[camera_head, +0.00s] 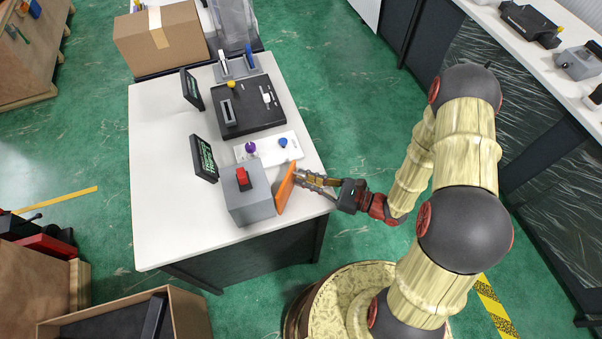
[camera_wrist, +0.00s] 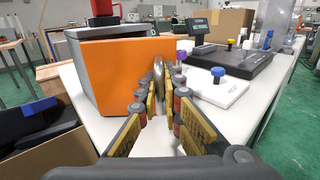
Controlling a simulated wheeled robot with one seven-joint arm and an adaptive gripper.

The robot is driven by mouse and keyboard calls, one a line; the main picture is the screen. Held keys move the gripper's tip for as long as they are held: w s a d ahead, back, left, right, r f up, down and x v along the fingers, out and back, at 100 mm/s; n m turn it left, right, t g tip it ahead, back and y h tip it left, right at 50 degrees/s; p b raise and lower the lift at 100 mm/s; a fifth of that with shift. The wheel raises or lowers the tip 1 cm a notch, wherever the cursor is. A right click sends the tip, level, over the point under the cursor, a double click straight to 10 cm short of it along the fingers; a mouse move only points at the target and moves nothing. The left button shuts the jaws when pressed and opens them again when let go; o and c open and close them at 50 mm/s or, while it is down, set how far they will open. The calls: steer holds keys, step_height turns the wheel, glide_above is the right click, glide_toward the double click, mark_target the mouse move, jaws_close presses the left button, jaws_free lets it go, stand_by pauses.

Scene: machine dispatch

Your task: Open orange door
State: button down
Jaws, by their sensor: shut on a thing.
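The orange door (camera_head: 287,188) is on the right side of a grey box (camera_head: 250,207) with a red switch (camera_head: 242,178) on top. The door stands ajar, angled away from the box at its far edge. In the wrist view the door (camera_wrist: 118,75) fills the left middle, with a metal handle (camera_wrist: 158,72) at its right edge. My gripper (camera_head: 303,178) reaches in from the right. Its fingers (camera_wrist: 160,95) are closed around the handle in the wrist view. The inside of the box is hidden.
The box stands on a white table (camera_head: 165,225). Beside it are a white panel (camera_head: 270,148) with purple and blue knobs, a small screen (camera_head: 204,158), a black device (camera_head: 247,106) and a cardboard box (camera_head: 162,40). Green floor is open to the right of the table.

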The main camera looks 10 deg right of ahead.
steer(key=shift+s+d, duration=0.2)
steer(key=shift+s, duration=0.25)
steer(key=c, duration=2)
jaws_free()
steer(key=shift+d, duration=0.1)
steer(key=v, duration=1.2)
